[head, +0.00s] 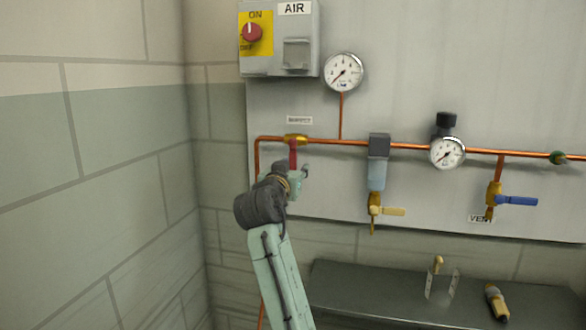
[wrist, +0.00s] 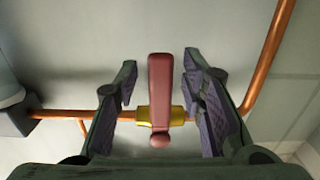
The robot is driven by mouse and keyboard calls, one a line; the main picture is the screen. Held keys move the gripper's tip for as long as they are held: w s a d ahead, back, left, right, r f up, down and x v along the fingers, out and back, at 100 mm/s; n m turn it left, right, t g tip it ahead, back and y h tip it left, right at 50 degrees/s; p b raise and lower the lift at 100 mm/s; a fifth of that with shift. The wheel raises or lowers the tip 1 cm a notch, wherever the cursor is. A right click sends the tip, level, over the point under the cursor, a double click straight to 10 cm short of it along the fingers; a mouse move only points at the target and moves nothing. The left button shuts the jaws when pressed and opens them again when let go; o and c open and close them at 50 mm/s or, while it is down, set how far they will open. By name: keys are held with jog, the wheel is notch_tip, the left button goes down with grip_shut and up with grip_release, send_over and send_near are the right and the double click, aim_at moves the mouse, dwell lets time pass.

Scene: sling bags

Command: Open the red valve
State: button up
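The red valve handle (head: 293,154) hangs straight down from a brass valve body (head: 296,139) on the copper pipe, at right angles to the pipe. In the wrist view the red handle (wrist: 160,95) lies between my two fingers, with the brass body (wrist: 161,116) behind its near end. My gripper (wrist: 157,82) is open, with a visible gap on each side of the handle; no contact shows. In the head view my gripper (head: 297,172) is at the handle's lower end, and my wrist hides part of it.
A grey board carries copper piping (head: 350,143), a gauge (head: 343,72), a regulator gauge (head: 447,153), a filter (head: 377,165) with a yellow-handled drain, and a blue-handled valve (head: 517,201). An AIR switch box (head: 280,38) is above. A dark bench (head: 370,288) holds small brass parts.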

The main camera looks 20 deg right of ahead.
jog(key=shift+c, duration=0.4)
grip_shut()
dwell(0.4)
